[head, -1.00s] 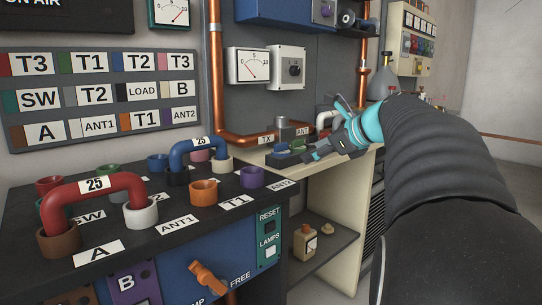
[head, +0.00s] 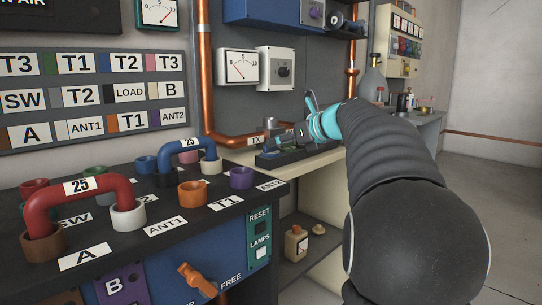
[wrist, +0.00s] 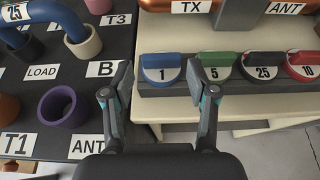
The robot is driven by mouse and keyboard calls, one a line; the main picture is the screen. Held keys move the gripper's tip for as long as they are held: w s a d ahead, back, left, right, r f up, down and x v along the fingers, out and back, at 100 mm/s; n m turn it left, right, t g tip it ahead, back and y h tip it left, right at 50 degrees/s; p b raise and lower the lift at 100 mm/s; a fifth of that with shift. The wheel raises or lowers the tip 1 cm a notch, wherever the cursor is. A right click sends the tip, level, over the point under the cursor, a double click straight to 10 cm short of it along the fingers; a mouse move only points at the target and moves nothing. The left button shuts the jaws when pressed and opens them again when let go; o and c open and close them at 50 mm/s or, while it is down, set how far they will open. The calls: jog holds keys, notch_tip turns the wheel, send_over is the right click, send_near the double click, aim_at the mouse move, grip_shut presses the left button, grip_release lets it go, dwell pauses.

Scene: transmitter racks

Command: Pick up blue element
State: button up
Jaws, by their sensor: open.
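A row of elements sits on a dark holder (wrist: 180,107) on a cream bench. The blue element (wrist: 162,71), marked 1, is at the left end of the row in the wrist view. A green element (wrist: 218,68) marked 5 is beside it. My gripper (wrist: 161,80) is open and empty. Its fingertips appear on the left and right of the blue element, the right one in front of the gap towards the green element. I cannot tell the height between them. In the head view my gripper (head: 302,132) is over the bench, and the row is small and partly hidden.
Black element (wrist: 263,70) 25 and red element (wrist: 304,67) 10 follow in the row. Left stands a dark patch panel with a blue link (head: 188,146), a red link (head: 84,186) and several coloured sockets. Copper pipe (head: 202,70) runs up the wall behind.

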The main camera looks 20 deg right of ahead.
aim_at(271, 155)
jog(key=x, duration=0.5)
jog(key=shift+s+d+f, duration=0.1)
jog(key=shift+d+f, duration=0.05)
jog(key=shift+f, duration=0.25)
jog(key=c, duration=0.8)
